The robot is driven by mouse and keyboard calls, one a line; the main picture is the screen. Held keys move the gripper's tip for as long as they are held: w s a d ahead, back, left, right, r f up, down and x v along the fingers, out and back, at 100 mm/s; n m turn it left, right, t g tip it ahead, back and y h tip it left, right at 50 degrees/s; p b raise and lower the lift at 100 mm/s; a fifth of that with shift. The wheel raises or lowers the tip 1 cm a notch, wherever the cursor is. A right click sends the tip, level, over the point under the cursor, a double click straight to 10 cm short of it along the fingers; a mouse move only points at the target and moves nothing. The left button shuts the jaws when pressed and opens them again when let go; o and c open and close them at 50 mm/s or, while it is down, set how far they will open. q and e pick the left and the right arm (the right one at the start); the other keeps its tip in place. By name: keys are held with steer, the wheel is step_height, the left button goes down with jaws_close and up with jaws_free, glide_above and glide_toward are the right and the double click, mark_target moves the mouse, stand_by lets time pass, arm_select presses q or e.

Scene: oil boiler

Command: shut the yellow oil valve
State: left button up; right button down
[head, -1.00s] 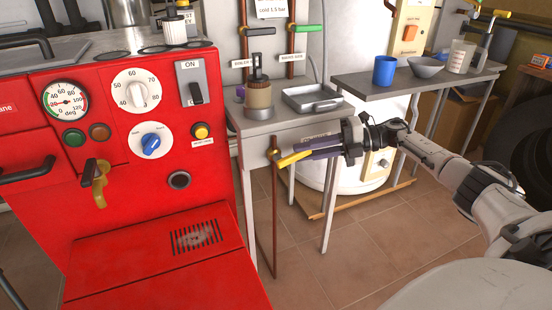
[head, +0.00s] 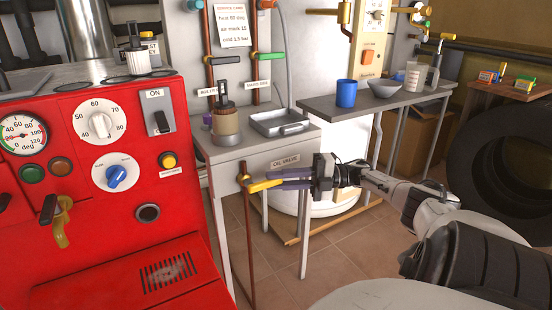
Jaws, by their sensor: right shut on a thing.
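The yellow oil valve lever (head: 260,185) is on a thin vertical copper pipe (head: 249,235) at the front of the grey table, beside the "OIL VALVE" label (head: 285,161). The lever points right, roughly level and across the pipe. My right gripper (head: 278,180) comes in from the right, and its purple fingers are shut on the lever's outer part, hiding the lever's end. My left gripper is not in view.
The red boiler (head: 120,225) fills the left side. The grey table (head: 215,150) above the valve holds a metal tray (head: 279,123) and a brown-and-grey container (head: 226,125). A shelf (head: 370,102) with a blue cup (head: 346,93) stands behind my arm. Tiled floor shows below.

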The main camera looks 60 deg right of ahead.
steer(key=c, duration=1.6)
jaws_free()
steer(key=shift+c, duration=0.2)
